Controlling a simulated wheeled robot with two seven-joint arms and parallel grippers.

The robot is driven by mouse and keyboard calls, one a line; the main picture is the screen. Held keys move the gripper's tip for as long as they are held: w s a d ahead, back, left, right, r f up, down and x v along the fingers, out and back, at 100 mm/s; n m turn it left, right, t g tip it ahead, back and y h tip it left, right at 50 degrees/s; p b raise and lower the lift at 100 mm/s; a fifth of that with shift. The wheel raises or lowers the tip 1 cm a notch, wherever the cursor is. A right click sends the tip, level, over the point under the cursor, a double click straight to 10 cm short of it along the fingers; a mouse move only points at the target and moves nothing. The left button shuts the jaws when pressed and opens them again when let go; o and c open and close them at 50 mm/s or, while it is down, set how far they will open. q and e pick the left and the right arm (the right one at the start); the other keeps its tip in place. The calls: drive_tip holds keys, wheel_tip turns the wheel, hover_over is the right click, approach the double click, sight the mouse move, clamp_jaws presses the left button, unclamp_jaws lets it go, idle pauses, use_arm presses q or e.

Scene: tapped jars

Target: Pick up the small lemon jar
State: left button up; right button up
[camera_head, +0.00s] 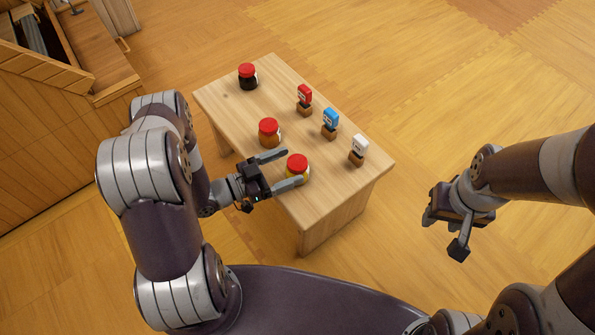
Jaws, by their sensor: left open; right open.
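The small lemon jar (304,177) has a yellow body and a red lid. It stands upright near the front edge of the wooden table (345,190). My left gripper (294,167) is open, with its two fingers pointing right at the jar. The jar is at the fingertips, and the near finger hides part of its lower body. I cannot tell whether the fingers touch it. My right gripper (445,235) is open and empty, off the table to the right.
An amber jar (269,137) with a red lid stands close behind the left gripper's far finger. A dark jar (247,82) stands farther back. Red (304,93), blue (330,117) and white (359,145) figures on wooden blocks line the right side. A wooden cabinet (50,130) is at left.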

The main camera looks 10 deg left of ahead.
sight(297, 162)
use_arm(q)
drive_tip(key=x, duration=0.3)
drive_tip(key=shift+f+b, duration=0.1)
drive_tip(key=shift+b, duration=0.3)
drive_tip(key=shift+d, duration=0.15)
drive_tip(key=c, duration=1.3)
use_arm(e)
drive_tip(key=shift+f, duration=0.85)
use_arm(q)
drive_tip(key=shift+r, duration=0.3)
use_arm(e)
drive_tip(key=shift+r, duration=0.1)
